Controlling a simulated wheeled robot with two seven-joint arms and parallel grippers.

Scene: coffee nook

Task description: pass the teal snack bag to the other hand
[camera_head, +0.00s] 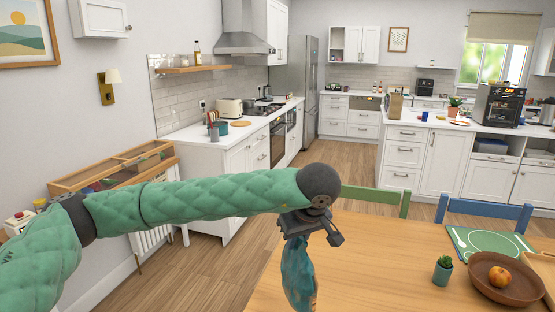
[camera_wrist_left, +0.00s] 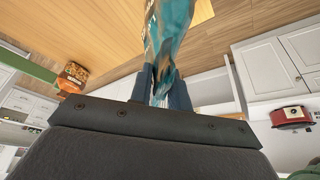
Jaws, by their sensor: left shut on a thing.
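The teal snack bag (camera_head: 297,272) hangs below my left gripper (camera_head: 299,236) in the head view, over the left edge of the wooden table. My left gripper is shut on the bag near its upper end. In the left wrist view the bag (camera_wrist_left: 171,40) runs up from between the two dark fingers (camera_wrist_left: 160,92) of the same gripper. Its lower end is cut off by the frame in that view. My right gripper is in neither view.
The wooden table (camera_head: 390,265) carries a small potted succulent (camera_head: 442,270), a brown bowl (camera_head: 505,285) with an orange fruit (camera_head: 499,277), and a green placemat (camera_head: 465,243). Green (camera_head: 375,196) and blue (camera_head: 485,211) chair backs stand behind it. The table's near middle is clear.

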